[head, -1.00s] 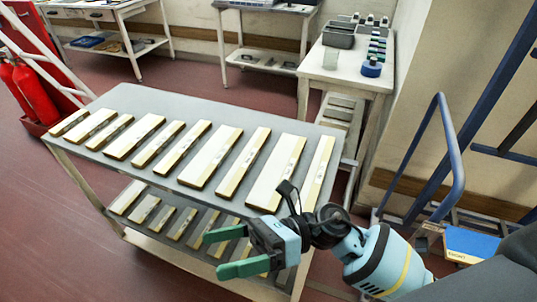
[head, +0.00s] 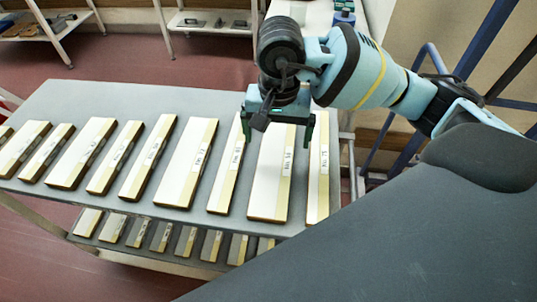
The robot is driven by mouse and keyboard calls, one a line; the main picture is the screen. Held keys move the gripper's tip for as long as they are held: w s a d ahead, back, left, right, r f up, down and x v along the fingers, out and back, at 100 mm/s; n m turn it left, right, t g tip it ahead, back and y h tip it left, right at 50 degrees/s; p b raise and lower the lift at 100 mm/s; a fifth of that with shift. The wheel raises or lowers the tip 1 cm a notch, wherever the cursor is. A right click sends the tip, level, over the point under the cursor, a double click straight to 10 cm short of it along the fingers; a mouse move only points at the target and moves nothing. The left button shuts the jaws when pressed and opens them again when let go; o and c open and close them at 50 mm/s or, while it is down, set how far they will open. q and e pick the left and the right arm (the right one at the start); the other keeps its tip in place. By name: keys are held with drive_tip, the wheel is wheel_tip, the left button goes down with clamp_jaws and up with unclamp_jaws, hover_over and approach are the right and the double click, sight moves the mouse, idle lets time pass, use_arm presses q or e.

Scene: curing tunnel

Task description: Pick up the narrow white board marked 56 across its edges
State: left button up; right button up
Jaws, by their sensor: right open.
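A row of white boards with cream edge strips and small printed labels lies on a grey table. The labels are too small to read surely, so I cannot tell which board is marked 56. Narrow boards include one at the right end (head: 312,198) and one left of the wide board (head: 224,180). My right gripper (head: 277,138) is open and points down, its green fingers apart. It is over the far part of the wide board (head: 265,190) between these narrow boards, and holds nothing. My left gripper is out of view.
The grey table top (head: 120,98) is bare behind the boards. More boards (head: 160,236) lie on its lower shelf. A blue rail frame (head: 378,150) stands to the right. Other benches (head: 215,22) stand at the back.

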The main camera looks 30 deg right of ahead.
sight(275, 160)
drive_tip(key=shift+s+f, duration=0.2)
drive_tip(key=shift+f, duration=0.95)
drive_tip(key=shift+w+f, duration=0.15)
drive_tip(key=shift+f, duration=0.3)
drive_tip(key=shift+w+f+p, duration=0.15)
drive_tip(key=shift+f, duration=1)
drive_tip(key=shift+w+f+p, duration=0.1)
drive_tip(key=shift+f+p, duration=0.05)
drive_tip(key=shift+f, duration=1)
drive_tip(key=c, duration=1.1)
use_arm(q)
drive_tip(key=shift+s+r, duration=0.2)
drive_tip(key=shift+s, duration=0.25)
use_arm(e)
drive_tip(key=shift+c, duration=0.3)
drive_tip(key=shift+r, duration=0.15)
